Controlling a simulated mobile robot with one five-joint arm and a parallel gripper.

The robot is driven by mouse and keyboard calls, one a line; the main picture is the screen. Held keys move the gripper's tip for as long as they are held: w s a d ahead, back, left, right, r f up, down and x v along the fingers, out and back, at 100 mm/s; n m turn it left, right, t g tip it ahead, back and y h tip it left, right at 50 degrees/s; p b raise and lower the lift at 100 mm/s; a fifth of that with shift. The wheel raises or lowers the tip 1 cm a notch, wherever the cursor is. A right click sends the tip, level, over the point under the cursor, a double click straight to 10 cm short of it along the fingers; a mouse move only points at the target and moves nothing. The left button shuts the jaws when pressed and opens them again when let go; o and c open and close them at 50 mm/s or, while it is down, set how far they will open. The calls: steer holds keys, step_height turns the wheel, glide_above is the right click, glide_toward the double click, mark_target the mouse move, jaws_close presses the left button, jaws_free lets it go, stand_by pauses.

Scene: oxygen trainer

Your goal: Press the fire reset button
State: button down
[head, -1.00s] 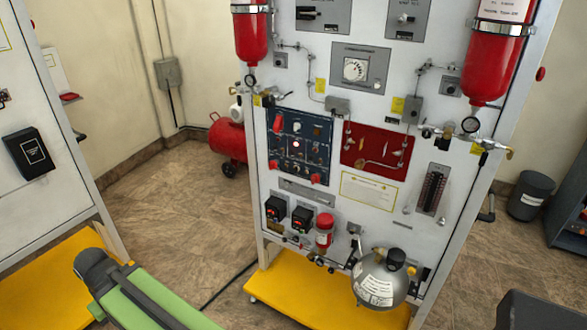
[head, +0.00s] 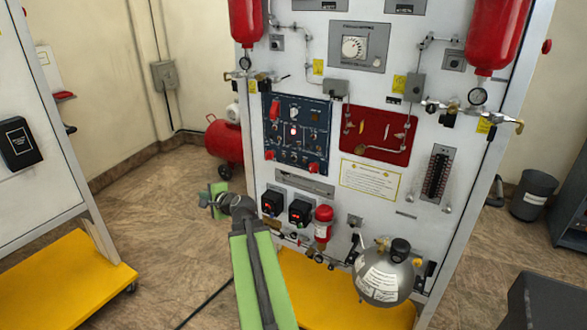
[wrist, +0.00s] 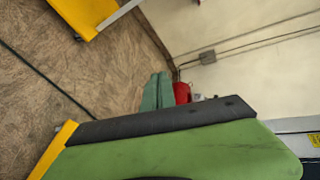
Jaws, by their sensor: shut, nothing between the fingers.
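The trainer board (head: 400,225) stands upright in the head view. Its dark blue control panel (head: 297,137) carries a lit round button (head: 293,130), red switch covers and small toggles. Two black boxes with red faces, a left one (head: 272,203) and a right one (head: 300,212), sit below it. The labels are too small to read, so I cannot tell which control is the fire reset button. My gripper (head: 214,198) is in front of the board, left of the black boxes and below the blue panel, touching nothing. In the wrist view its green fingers (wrist: 158,92) are together and empty.
A red fire cylinder (head: 323,226) and a steel sphere (head: 383,275) stick out low on the board. A yellow base (head: 300,290) lies beneath. A red tank (head: 225,142) stands behind at left. Another board on a yellow base (head: 70,280) is left, with open floor between.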

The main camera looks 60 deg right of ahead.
mark_target(294, 159)
steer(key=s+d+r+m+g+h+b, duration=0.1)
steer(key=s+d+m+h, duration=0.7)
steer(key=s+d, duration=0.8)
steer(key=d+r+m+b, duration=0.1)
steer(key=d+m, duration=0.2)
steer(key=d, duration=0.1)
steer(key=shift+r+m+g+h+b, duration=0.25)
steer(key=shift+m+g+h+b, duration=0.05)
steer(key=shift+m+h+b, duration=0.1)
steer(key=shift+d, duration=0.15)
steer(key=d, duration=0.8)
steer(key=shift+d, duration=0.35)
steer(key=shift+d, duration=0.1)
steer(key=shift+d, duration=0.35)
